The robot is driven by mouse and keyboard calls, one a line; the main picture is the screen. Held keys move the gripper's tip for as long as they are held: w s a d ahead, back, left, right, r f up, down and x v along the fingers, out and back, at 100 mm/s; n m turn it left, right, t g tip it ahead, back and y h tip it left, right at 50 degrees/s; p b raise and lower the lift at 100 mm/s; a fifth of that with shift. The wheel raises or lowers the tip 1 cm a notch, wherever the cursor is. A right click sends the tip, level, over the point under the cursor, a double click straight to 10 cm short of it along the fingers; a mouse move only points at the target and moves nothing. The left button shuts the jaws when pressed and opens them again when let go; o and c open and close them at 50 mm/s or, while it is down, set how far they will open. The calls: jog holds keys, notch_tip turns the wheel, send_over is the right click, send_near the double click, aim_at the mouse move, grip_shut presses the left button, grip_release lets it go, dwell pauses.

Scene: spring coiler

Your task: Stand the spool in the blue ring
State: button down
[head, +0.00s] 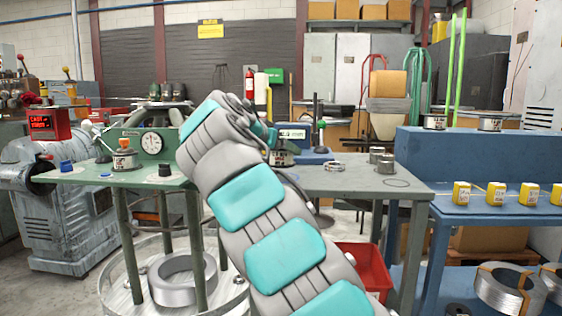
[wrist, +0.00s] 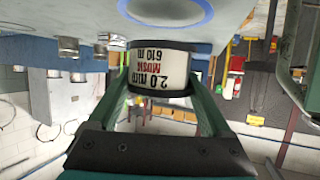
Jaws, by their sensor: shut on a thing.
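My gripper (wrist: 158,84) is shut on the spool (wrist: 160,68), a short cylinder with a white label reading 2.0 mm, MUSIC, 610 m, and dark rims. One finger is on each side of it. The blue ring (wrist: 165,28) is a flat outline on the grey tabletop, at the top of the upside-down wrist view. In the head view the spool (head: 283,158) shows partly behind my arm, over the grey table, and the ring is hidden.
The grey table (head: 360,182) also holds a wire coil (head: 334,166), small grey cylinders (head: 382,162) and a dark ring outline (head: 397,183). A blue bench (head: 480,215) stands right.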

aim_at(281, 160)
jog(key=shift+s+d+f+b, duration=0.1)
jog(key=shift+f+b, duration=0.2)
jog(key=shift+f, duration=1.2)
grip_release()
jog(key=shift+f, duration=0.1)
jog(key=v, duration=1.2)
